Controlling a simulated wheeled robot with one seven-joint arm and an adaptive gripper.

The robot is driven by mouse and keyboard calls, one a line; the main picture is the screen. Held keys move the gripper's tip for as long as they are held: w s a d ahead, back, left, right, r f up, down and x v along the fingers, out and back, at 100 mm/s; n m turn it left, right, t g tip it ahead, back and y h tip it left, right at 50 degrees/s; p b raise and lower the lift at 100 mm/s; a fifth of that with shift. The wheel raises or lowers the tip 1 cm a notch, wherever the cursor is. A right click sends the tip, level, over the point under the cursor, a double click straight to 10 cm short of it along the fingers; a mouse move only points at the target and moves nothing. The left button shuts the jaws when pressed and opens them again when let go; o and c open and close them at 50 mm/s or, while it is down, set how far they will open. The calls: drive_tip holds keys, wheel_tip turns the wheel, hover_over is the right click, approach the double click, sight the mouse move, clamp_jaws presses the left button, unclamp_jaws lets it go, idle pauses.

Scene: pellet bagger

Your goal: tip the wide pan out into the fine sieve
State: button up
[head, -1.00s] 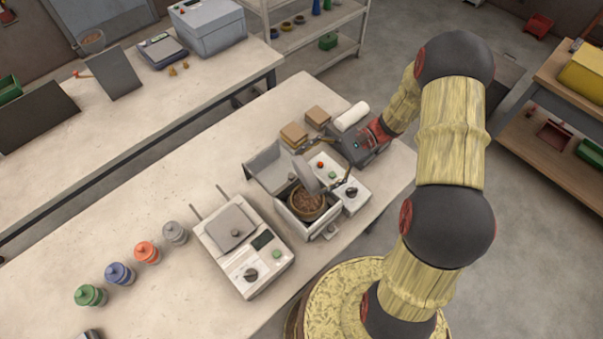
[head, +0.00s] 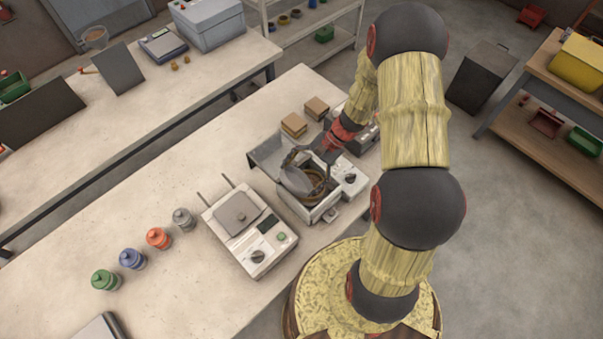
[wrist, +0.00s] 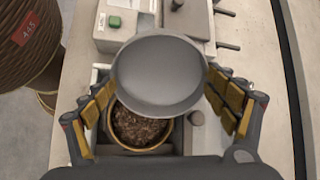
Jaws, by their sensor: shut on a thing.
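The wide pan is a grey round dish (wrist: 158,72), held between the fingertips of my gripper (wrist: 160,84) in the wrist view. Its bare grey face is toward the wrist camera and no grains show on it. The pan also shows tilted in the head view (head: 296,182), partly behind my gripper. A round brass-rimmed sieve (wrist: 141,126) sits just below the pan, set in a light boxy machine. Brown grains lie in it, and the pan hides its upper edge in the wrist view. I cannot tell whether pan and sieve touch.
The machine's open grey lid (head: 266,152) stands at its left. A control box (head: 349,178) is at its right. A balance (head: 250,229) stands to the left front. Two brown blocks (head: 294,124) lie behind. Several coloured jars (head: 158,238) stand further left.

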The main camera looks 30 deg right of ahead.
sight(286, 184)
drive_tip(key=a+h+p, duration=0.3)
drive_tip(key=shift+s+a, duration=0.15)
drive_tip(key=shift+s, duration=0.1)
drive_tip(key=shift+a+f+h+p, duration=0.45)
drive_tip(key=shift+a+h, duration=0.25)
drive_tip(key=shift+h, duration=0.1)
drive_tip(key=shift+s+a+f+h+p, duration=0.15)
drive_tip(key=shift+s+a+h+p, duration=0.05)
drive_tip(key=shift+a+h+p, duration=0.5)
drive_tip(key=a+p, duration=0.1)
drive_tip(key=p, duration=0.1)
drive_tip(key=a+f+h+p, duration=0.1)
drive_tip(key=p, duration=0.2)
drive_tip(key=shift+t+h, duration=0.3)
drive_tip(key=shift+t, duration=0.1)
drive_tip(key=shift+f, duration=0.1)
